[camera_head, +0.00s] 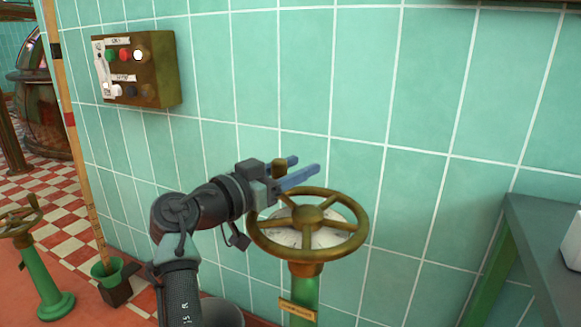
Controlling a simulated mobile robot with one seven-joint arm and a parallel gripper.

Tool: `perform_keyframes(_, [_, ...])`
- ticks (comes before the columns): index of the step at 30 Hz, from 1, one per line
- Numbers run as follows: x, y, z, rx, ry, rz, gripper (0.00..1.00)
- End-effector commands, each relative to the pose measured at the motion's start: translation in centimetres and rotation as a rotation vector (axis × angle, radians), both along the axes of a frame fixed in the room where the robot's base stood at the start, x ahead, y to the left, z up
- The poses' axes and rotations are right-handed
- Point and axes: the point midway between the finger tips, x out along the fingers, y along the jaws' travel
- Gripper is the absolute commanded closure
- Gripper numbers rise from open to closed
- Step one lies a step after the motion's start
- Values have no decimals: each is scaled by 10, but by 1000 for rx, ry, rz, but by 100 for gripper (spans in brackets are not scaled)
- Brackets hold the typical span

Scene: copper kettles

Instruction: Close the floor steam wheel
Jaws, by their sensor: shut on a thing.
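A brass handwheel (307,249), which I take for the floor steam wheel, sits level on a green pedestal (304,292) against the tiled wall. A pale dial (287,237) shows beneath its spokes; I cannot read its marks. A short brass knob (279,169) stands up from the far left of the rim. My gripper (305,166), with blue fingers, reaches in from the left above the rim. It is shut on the knob, which shows between the fingers.
A second brass wheel (19,222) on a green pedestal stands at far left. A rusty control box (155,70) with buttons hangs on the wall. A wooden pole (76,130) stands at left in a green-topped holder (112,282). A dark green bench (540,225) is at right.

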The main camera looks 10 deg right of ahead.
Motion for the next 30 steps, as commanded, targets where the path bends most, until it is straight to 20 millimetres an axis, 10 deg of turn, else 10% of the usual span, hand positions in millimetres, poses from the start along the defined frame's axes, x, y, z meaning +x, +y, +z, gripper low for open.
perform_keyframes(4, [-3, -9, -4, 8, 6, -19, 37])
perform_keyframes(20, [-1, -3, -2, 5, 3, -6, 37])
perform_keyframes(30, [-30, 40, 2, 4, 5, -2, 37])
